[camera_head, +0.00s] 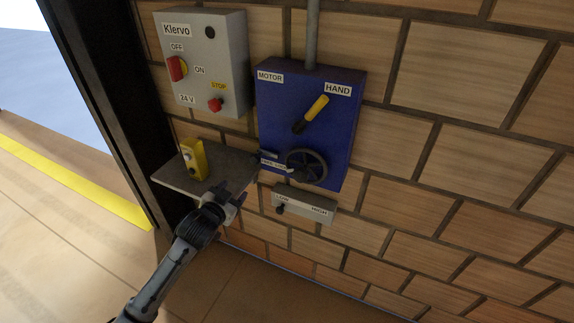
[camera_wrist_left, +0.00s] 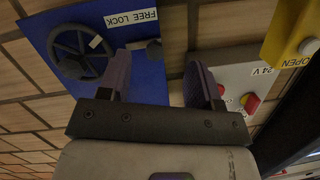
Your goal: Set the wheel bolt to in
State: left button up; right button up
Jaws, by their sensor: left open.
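The black handwheel (camera_head: 306,166) is on the lower part of the blue MOTOR/HAND box (camera_head: 284,112); it also shows at the upper left of the left wrist view (camera_wrist_left: 82,52). A FREE LOCK label (camera_wrist_left: 131,19) is beside it. A small dark piece, seemingly the wheel bolt (camera_wrist_left: 154,50), is near that label at the box's edge, partly hidden by a finger; I cannot tell its setting. My left gripper (camera_head: 228,193) is open and empty, below and left of the wheel in the head view, with its fingers (camera_wrist_left: 160,84) apart and pointing toward the box edge. My right gripper is not in view.
A grey shelf (camera_head: 228,167) with a yellow box (camera_head: 193,159) is left of the wheel. A grey Klervo panel (camera_head: 222,60) with switches is above it. A small grey slider box (camera_head: 312,207) is below the blue box. The brick wall is clear to the right.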

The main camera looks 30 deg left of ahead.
aim_at(254, 162)
pick_arm(q)
jog(key=w+r+b, duration=0.1)
jog(key=w, duration=0.3)
jog(key=w+r+t+b, duration=0.1)
jog(key=w, duration=0.4)
jog(key=w+a+r+t+b, duration=0.1)
jog(key=w, duration=0.4)
jog(key=shift+h, duration=0.4)
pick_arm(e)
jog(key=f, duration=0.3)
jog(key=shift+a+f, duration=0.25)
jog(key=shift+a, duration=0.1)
pick_arm(q)
jog(key=shift+c, duration=0.2)
grip_shut()
